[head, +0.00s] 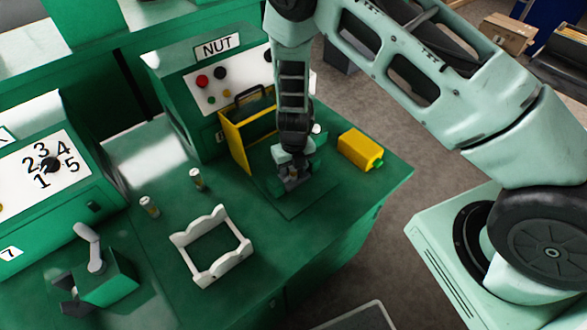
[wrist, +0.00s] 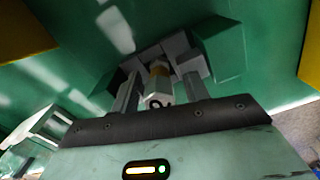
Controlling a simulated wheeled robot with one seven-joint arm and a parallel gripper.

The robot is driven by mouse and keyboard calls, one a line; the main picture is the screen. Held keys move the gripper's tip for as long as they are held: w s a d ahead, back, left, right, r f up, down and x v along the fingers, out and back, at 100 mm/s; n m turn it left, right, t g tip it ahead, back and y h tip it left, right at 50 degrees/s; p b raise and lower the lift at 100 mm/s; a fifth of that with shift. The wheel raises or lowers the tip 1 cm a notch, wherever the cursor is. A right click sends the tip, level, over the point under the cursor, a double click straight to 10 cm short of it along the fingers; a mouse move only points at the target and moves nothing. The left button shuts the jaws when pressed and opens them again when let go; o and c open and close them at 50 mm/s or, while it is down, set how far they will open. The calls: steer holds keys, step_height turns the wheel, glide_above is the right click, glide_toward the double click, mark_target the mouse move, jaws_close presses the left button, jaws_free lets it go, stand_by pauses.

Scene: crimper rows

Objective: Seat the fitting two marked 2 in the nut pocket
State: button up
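My gripper (head: 293,180) points down at the work spot in front of the NUT station. In the wrist view its two fingers (wrist: 160,90) stand apart, one on each side of a small fitting (wrist: 159,84), with a narrow gap on each side. The fitting has a pale hexagonal end with a dark mark I cannot read clearly, and a brass-coloured band. Its far end is at or within grey blocks (wrist: 188,60) that look like the nut pocket; how deep it sits is hidden. Two more fittings stand on the bench, one (head: 149,206) left of the other (head: 196,180).
The NUT station (head: 190,100) has a yellow guard (head: 235,145) close left of my gripper. A yellow box (head: 360,150) lies to the right. A white rack (head: 207,268), a green clamp block (head: 112,278) and a numbered dial panel (head: 60,180) are leftward.

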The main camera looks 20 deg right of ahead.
step_height(320, 180, up, 12)
steer(key=shift+r+b, duration=0.1)
steer(key=shift+b, duration=0.9)
steer(key=s+a+r+n+g+y, duration=0.1)
steer(key=s+a+r+n, duration=0.3)
steer(key=s+r+n, duration=0.45)
steer(key=s+a+r+n+y, duration=0.1)
steer(key=s+a+r+n, duration=0.35)
steer(key=n, duration=0.75)
steer(key=s+d+r+n, duration=0.1)
steer(key=s+r+n, duration=0.2)
steer(key=s+n, duration=0.4)
steer(key=s+d+r+n+t+h, duration=0.1)
steer(key=s+r+n, duration=0.3)
steer(key=n, duration=1.1)
steer(key=s, duration=0.2)
steer(key=shift+s+n, duration=0.35)
steer(key=shift+s, duration=0.05)
steer(key=shift+d+r, duration=0.1)
